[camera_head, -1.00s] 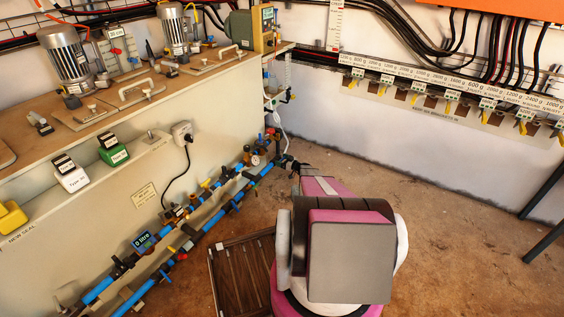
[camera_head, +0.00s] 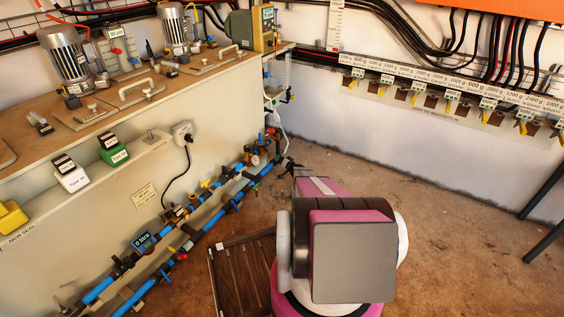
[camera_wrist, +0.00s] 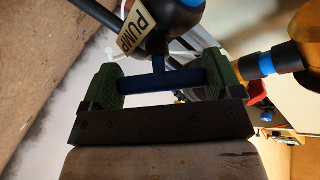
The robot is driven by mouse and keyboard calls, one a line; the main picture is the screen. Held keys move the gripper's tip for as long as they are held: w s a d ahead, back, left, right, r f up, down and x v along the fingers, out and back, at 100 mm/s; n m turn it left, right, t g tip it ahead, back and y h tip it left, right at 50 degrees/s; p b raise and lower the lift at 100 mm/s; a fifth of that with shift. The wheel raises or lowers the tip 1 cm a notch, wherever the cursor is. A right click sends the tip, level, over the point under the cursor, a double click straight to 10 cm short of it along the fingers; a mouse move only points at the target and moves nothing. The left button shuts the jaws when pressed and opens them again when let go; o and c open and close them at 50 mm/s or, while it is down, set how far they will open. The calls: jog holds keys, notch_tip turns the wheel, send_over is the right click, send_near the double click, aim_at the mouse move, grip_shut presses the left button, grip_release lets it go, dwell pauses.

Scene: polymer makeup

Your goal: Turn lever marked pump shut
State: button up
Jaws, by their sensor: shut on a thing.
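The lever marked pump is a blue handle (camera_wrist: 160,79) on a short blue stem, below a dark round valve body (camera_wrist: 170,30) in the wrist view. A cream label (camera_wrist: 135,27) reading "PUMP" hangs tilted beside it. My gripper (camera_wrist: 162,80) has green finger pads at both ends of the blue handle and is shut on it. In the head view my gripper (camera_head: 288,162) is at the far right end of the blue pipework, low by the bench front. The lever is too small to make out there.
Blue pipes (camera_head: 150,283) with valves run along the bench front, left of my arm. A brown slatted panel (camera_head: 243,272) lies on the floor. Floor to the right is open.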

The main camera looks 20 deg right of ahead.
jog(key=m+h, duration=0.1)
jog(key=m, duration=0.1)
jog(key=m+g, duration=0.1)
jog(key=m, duration=0.1)
jog(key=shift+s+r+h, duration=0.1)
jog(key=shift+h, duration=0.3)
jog(key=shift+m+g+h, duration=0.7)
jog(key=shift+m+g, duration=0.1)
jog(key=shift+m, duration=1.6)
jog(key=o, duration=0.7)
jog(key=shift+o, duration=0.2)
jog(key=v, duration=1)
jog(key=shift+s+r, duration=0.2)
jog(key=shift+s, duration=0.1)
